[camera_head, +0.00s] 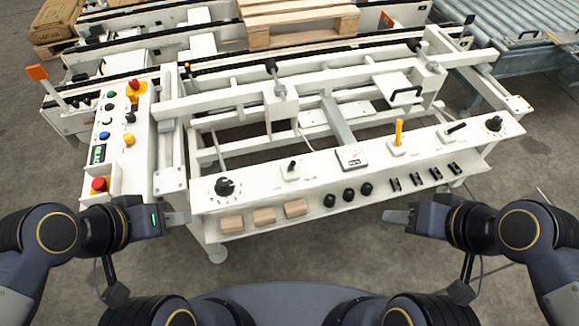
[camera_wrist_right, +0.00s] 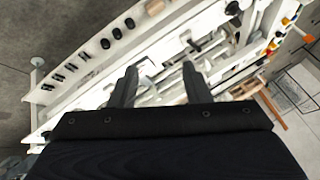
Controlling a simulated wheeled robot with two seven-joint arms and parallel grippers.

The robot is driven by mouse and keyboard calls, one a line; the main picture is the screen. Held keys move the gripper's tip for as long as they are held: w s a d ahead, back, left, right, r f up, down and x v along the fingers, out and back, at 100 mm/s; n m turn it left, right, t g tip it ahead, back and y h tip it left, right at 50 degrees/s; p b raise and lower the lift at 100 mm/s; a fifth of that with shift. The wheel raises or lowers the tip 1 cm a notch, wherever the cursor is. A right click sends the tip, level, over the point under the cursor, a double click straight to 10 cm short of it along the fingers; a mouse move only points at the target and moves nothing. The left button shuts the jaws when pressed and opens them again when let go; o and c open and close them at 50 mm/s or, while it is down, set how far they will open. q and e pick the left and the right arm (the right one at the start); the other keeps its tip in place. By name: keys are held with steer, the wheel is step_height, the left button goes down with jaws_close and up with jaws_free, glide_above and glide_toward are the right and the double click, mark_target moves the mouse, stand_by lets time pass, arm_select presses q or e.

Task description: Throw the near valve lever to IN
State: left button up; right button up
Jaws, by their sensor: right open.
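The machine's white front panel (camera_head: 330,168) carries several controls. A yellow lever (camera_head: 399,132) stands upright right of centre, and a black-handled lever (camera_head: 456,127) lies slanted to its right. A small black toggle (camera_head: 292,165) is further left. I cannot read labels to tell which one is the near valve lever or where IN is. My right gripper (camera_head: 395,216) is open and empty in front of the panel's right half; the right wrist view shows its two fingers (camera_wrist_right: 160,85) apart with machine parts beyond. My left gripper (camera_head: 180,218) is at the panel's left front corner, its jaws unclear.
Black rotary knobs sit at the panel's left (camera_head: 225,187) and right (camera_head: 494,123). Wooden blocks (camera_head: 263,216) lie on the front ledge. A button box (camera_head: 108,140) is at left. A pallet (camera_head: 298,22) and a roller conveyor (camera_head: 510,50) are behind. The floor in front is clear.

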steer(key=s+a+f+m+g+y+b, duration=0.1)
steer(key=a+f+b, duration=0.1)
steer(key=f, duration=0.1)
steer(key=a+f+m+g+y+b, duration=0.2)
steer(key=a+f+b, duration=0.1)
steer(key=f, duration=0.1)
steer(key=s+a+f+m+g+y+b, duration=0.1)
steer(key=a+f+m+b, duration=0.1)
steer(key=f+b, duration=0.1)
steer(key=shift+s+a+f+g+y, duration=0.15)
steer(key=shift+s+g+y, duration=0.15)
steer(key=shift+s+y, duration=0.1)
jaws_close()
steer(key=a+f+m+g+y+b, duration=0.2)
steer(key=a+f+m+y+b, duration=0.2)
steer(key=a+m+y+b, duration=0.3)
steer(key=w+d+f+m+t+b, duration=0.2)
steer(key=w+f+m+t+b, duration=0.4)
steer(key=m, duration=0.7)
steer(key=w+d+f+m+t+y+b, duration=0.1)
steer(key=w+f+m+t+b, duration=0.6)
steer(key=m, duration=0.7)
steer(key=w+d+t+b, duration=0.1)
steer(key=w+t, duration=0.1)
steer(key=w, duration=0.1)
steer(key=shift+d+y, duration=0.25)
steer(key=shift+y, duration=0.05)
steer(key=shift+f, duration=0.1)
